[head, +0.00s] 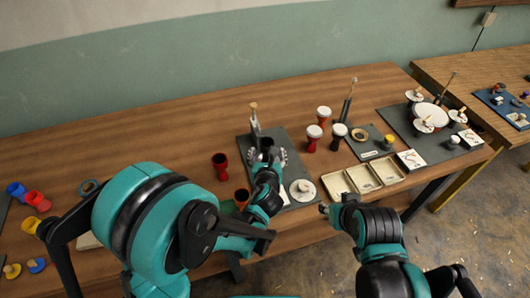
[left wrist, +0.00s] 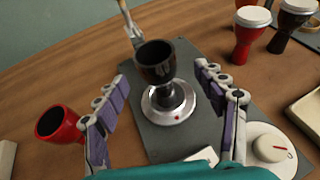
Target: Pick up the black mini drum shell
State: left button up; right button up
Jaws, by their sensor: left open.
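The black mini drum shell (left wrist: 156,64) is a dark goblet, open at the top. In the left wrist view it stands upright on a round silver stand (left wrist: 168,108) on a grey mat (left wrist: 140,140). My left gripper (left wrist: 168,85) is open, with a finger on each side of the shell and a gap to both. In the head view my left gripper (head: 266,157) is over the mat, and the shell's dark rim (head: 267,142) shows between the fingers. My right gripper (head: 324,209) is low near the table's front edge; its fingers are too small to judge.
Finished drums with white heads (head: 323,113) stand to the right. A brush-like tool (head: 254,117) stands behind the shell. A white-topped disc (head: 303,190) and a divided tray (head: 362,179) are at the right.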

aim_at(267, 145)
pick_arm(q)
jog(key=b+x, duration=0.1)
jog(key=x, duration=0.4)
jog(key=shift+w+a+r+b, duration=0.15)
jog(key=shift+b, duration=0.25)
jog(key=shift+r, duration=0.15)
jog(key=c, duration=1.4)
jog(key=shift+o, duration=0.2)
jog(key=shift+r, duration=0.1)
